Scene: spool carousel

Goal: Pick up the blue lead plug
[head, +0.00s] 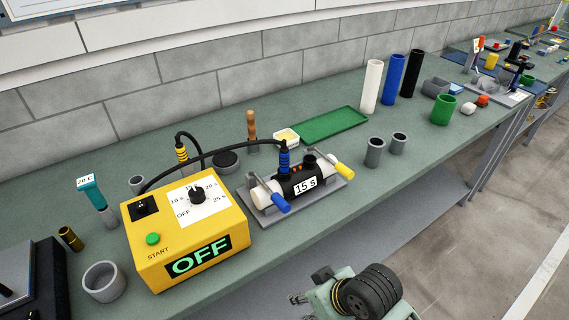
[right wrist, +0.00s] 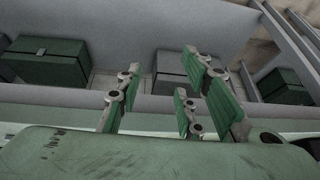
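The blue lead plug (head: 284,160) stands upright on the black fitting (head: 298,184) marked "15 S", at the end of a black cable. Its lower end is hidden in or behind the fitting, so I cannot tell how deep it sits. A second lead plug, yellow and black (head: 181,154), stands behind the yellow control box (head: 188,240), which reads "OFF". My right gripper (head: 312,287) is low at the front of the bench, apart from the plug. In the right wrist view its fingers (right wrist: 165,98) are spread with nothing between them. My left gripper is out of view.
The fitting joins white pipe in a grey clamp stand (head: 325,202) with blue and yellow handles. Grey rings (head: 375,152), a green tray (head: 333,124) and upright tubes (head: 391,78) stand to the right.

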